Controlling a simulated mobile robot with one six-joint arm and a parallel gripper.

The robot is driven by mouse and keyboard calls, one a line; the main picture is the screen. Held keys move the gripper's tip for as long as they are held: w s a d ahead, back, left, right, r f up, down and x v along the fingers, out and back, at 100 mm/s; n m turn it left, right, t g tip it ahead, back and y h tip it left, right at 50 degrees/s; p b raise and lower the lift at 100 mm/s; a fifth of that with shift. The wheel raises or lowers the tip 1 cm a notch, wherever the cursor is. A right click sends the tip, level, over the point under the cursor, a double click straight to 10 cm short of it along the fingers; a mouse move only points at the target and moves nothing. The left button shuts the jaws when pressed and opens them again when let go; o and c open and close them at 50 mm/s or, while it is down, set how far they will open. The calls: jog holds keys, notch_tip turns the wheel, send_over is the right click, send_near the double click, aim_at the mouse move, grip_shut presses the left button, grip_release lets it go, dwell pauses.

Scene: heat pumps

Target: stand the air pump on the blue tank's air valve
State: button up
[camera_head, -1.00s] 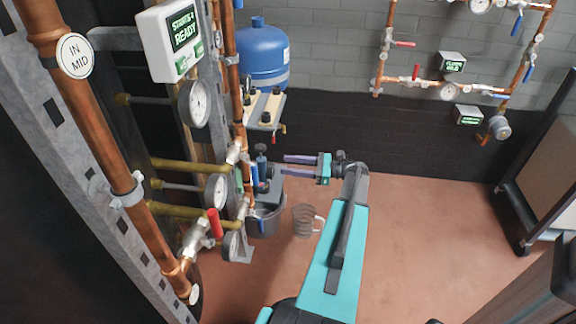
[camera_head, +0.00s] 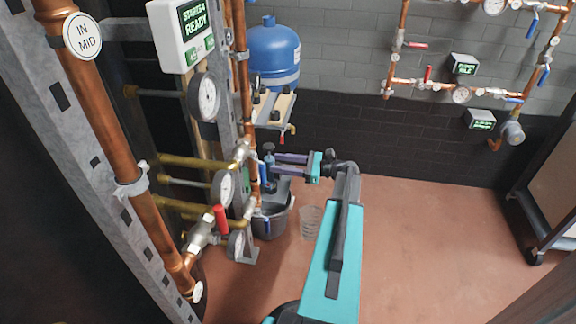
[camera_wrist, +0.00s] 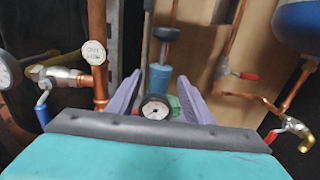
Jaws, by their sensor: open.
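The air pump (camera_head: 268,172), a small blue cylinder with a black knob on top, stands upright beside the copper pipe; it also shows in the wrist view (camera_wrist: 158,78), with a round gauge (camera_wrist: 155,108) low in front. My gripper (camera_head: 276,166) is open at the pump. In the wrist view its two purple fingers (camera_wrist: 160,76) lie on either side of the pump with gaps visible. The blue tank (camera_head: 273,52) stands at the back above the pump; part of it shows at the wrist view's upper right (camera_wrist: 298,18). I cannot make out its air valve.
Copper pipes (camera_head: 105,120), gauges (camera_head: 207,97) and a red-handled valve (camera_head: 221,218) crowd the left. A small shelf (camera_head: 272,112) with fittings is below the tank. A dark bucket (camera_head: 280,222) and a clear jug (camera_head: 311,222) are below.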

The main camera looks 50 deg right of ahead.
aim_at(269, 157)
jog(key=shift+p+x, duration=0.7)
jog(key=shift+x, duration=1.5)
jog(key=shift+c, duration=0.4)
jog(key=c, duration=1.1)
jog(key=shift+r, duration=0.1)
jog(key=shift+r, duration=0.1)
jog(key=shift+r+p, duration=1.85)
jog(key=shift+p, duration=0.15)
jog(key=shift+a+r, duration=0.1)
